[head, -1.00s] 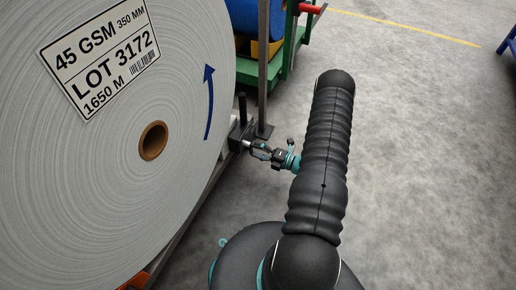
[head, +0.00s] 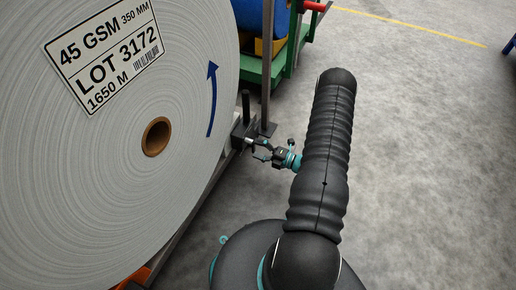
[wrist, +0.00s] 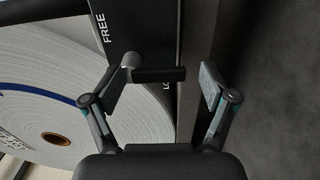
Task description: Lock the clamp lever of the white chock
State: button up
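In the wrist view, the clamp lever's black handle (wrist: 160,75) lies roughly crosswise between the fingers of my gripper (wrist: 166,78). Its grey pivot (wrist: 130,60) is at the left, near the left fingertip. My gripper is open, with a gap between the handle's end and the right finger; contact at the left cannot be told. The dark plate (wrist: 150,25) behind reads FREE, with a partly hidden label starting "LO" lower down. In the head view, my gripper (head: 262,149) is at the dark clamp block (head: 243,134) beside the roll. The white chock is hardly visible.
A large paper roll (head: 90,180) with a LOT 3172 label fills the left, close to my gripper. A dark upright post (head: 266,75) and a green cart (head: 262,70) stand behind the clamp. The floor (head: 430,160) at the right is clear.

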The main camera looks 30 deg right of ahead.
jog(key=shift+s+d, duration=0.1)
jog(key=shift+d, duration=0.2)
jog(key=v, duration=1.1)
jog(key=shift+s+d, duration=0.2)
jog(key=shift+s, duration=0.1)
